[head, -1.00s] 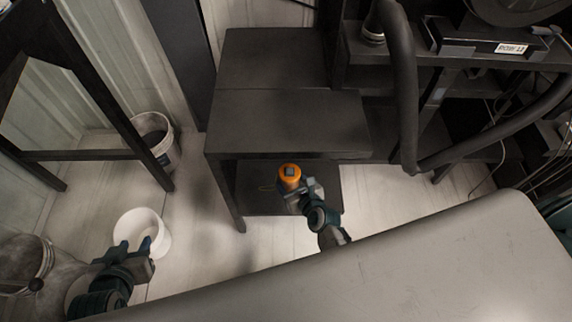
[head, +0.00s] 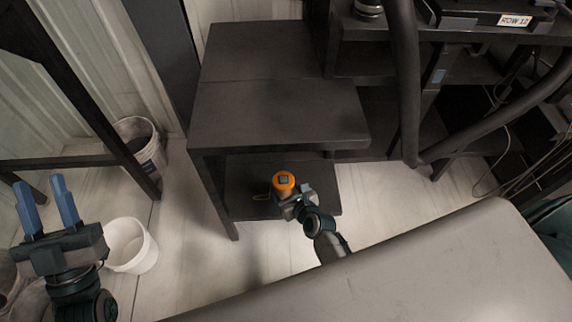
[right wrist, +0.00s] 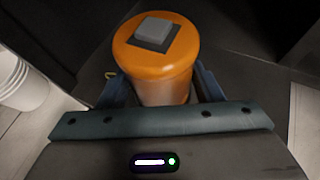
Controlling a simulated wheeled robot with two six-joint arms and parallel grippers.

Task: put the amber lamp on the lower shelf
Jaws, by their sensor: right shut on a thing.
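The amber lamp (head: 284,182) is an orange cylinder with a grey square button on top. It stands upright in my right gripper (head: 292,197), in front of and over the lower shelf (head: 240,190) of the dark shelf unit. In the right wrist view the lamp (right wrist: 157,50) sits between the two fingers of the right gripper (right wrist: 155,92), which are shut on it. Its base is hidden, so I cannot tell whether it touches the shelf. My left gripper (head: 48,205) is open and empty, at the far left, away from the shelf.
The upper shelf (head: 270,115) overhangs the back of the lower shelf. A white bucket (head: 130,245) stands on the floor at left, with another bucket (head: 142,150) behind it. A thick black hose (head: 408,90) hangs at right. A grey surface (head: 420,265) lies in front.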

